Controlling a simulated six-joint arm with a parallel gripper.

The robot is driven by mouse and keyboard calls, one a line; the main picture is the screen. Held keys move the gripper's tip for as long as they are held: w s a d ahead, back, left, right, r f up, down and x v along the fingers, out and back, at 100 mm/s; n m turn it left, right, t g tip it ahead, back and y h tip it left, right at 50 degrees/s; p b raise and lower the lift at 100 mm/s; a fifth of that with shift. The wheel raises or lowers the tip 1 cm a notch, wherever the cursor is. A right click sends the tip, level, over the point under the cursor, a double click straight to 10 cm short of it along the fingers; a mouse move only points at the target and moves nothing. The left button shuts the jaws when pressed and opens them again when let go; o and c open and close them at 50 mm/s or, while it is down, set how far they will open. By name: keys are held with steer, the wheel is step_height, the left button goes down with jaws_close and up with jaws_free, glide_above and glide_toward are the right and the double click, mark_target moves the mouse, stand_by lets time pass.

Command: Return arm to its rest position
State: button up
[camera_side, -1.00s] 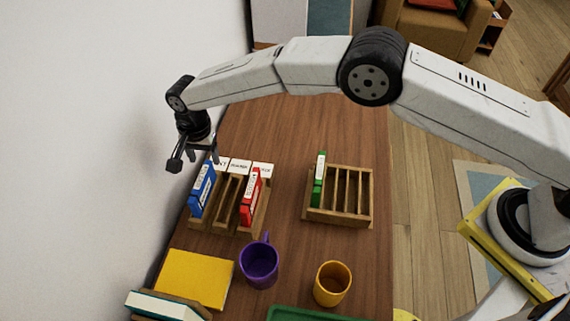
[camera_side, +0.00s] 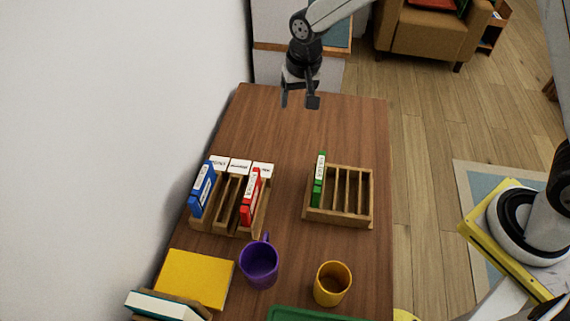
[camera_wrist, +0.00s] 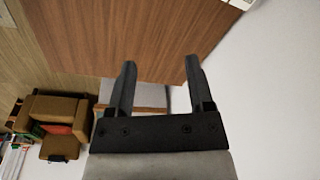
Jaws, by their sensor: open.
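My gripper (camera_side: 299,97) is open and empty above the far end of the wooden table (camera_side: 290,130) in the side view. Its two dark fingers (camera_wrist: 158,85) stand apart in the wrist view with nothing between them. A blue case (camera_side: 202,189) stands in the left slot of the labelled wooden rack (camera_side: 228,227). A red case (camera_side: 250,197) stands toward that rack's right side. A green case (camera_side: 319,180) stands in the leftmost slot of a second wooden rack (camera_side: 340,217). My gripper is well apart from all of them.
A purple mug (camera_side: 259,264), an orange mug (camera_side: 332,284), a yellow book (camera_side: 194,278) and a green tray (camera_side: 305,314) are at the near end. A white wall (camera_side: 90,130) borders the left. A brown armchair (camera_side: 430,35) stands beyond the table. The table's far half is clear.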

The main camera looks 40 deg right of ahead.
steer(key=s+d+n, duration=0.2)
steer(key=s+d, duration=0.4)
steer(key=s, duration=0.3)
steer(key=s+d+r+n+t, duration=0.1)
steer(key=s+d, duration=0.5)
steer(key=s, duration=0.4)
steer(key=shift+d+r+n, duration=0.25)
steer(key=shift+d+n, duration=0.05)
steer(key=shift+n, duration=0.1)
